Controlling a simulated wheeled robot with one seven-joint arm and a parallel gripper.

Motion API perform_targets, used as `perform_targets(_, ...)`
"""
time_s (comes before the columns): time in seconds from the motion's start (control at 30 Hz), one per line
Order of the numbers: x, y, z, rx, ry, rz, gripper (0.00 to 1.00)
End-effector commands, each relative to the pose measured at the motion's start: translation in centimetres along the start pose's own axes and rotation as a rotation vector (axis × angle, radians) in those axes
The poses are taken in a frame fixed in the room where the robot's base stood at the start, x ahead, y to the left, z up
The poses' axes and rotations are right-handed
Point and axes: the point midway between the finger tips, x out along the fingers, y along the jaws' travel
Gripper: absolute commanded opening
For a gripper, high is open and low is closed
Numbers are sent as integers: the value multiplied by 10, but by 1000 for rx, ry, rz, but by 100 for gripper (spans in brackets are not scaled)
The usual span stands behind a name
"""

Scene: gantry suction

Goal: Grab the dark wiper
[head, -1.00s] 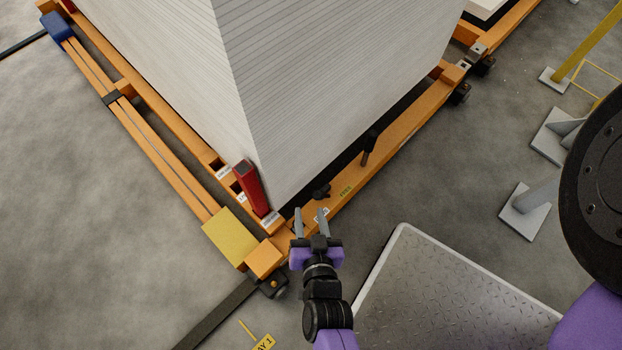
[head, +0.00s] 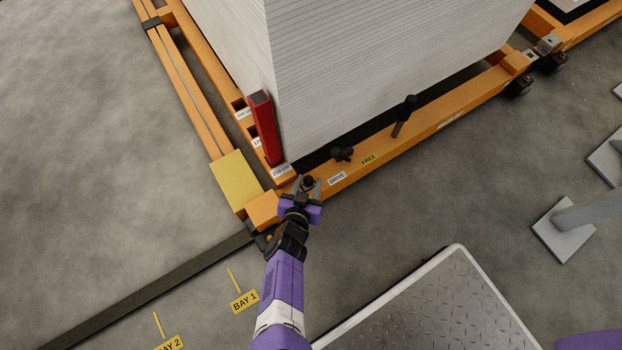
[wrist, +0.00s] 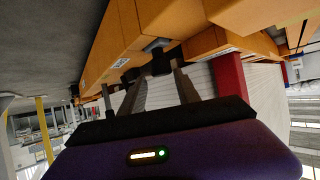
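A small dark piece (head: 308,183), which looks like the wiper, sits at the near corner of the orange cart frame. It also shows as a dark block (wrist: 161,62) in the wrist view, under the orange beam. My gripper (head: 307,187) is at this corner with its two grey fingers apart, one on each side of the dark piece. In the wrist view the fingertips (wrist: 164,74) reach the block; I cannot tell whether they touch it.
The orange frame (head: 360,168) carries a tall white stack (head: 380,60). A red post (head: 265,128) stands at its corner. A black knob (head: 342,153) and a black-gripped lever (head: 403,115) stick up along the near beam. A metal platform (head: 440,310) is at lower right.

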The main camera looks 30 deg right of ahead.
Motion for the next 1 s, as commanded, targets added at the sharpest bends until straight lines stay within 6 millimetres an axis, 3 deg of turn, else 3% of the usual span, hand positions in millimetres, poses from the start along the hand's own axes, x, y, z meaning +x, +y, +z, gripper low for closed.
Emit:
perform_targets(0.5, 58, -3, 12, 2, 0, 1, 39)
perform_targets(0.8, 61, -3, 10, 2, 0, 0, 39)
perform_targets(1.0, 61, -3, 10, 2, 0, 0, 1)
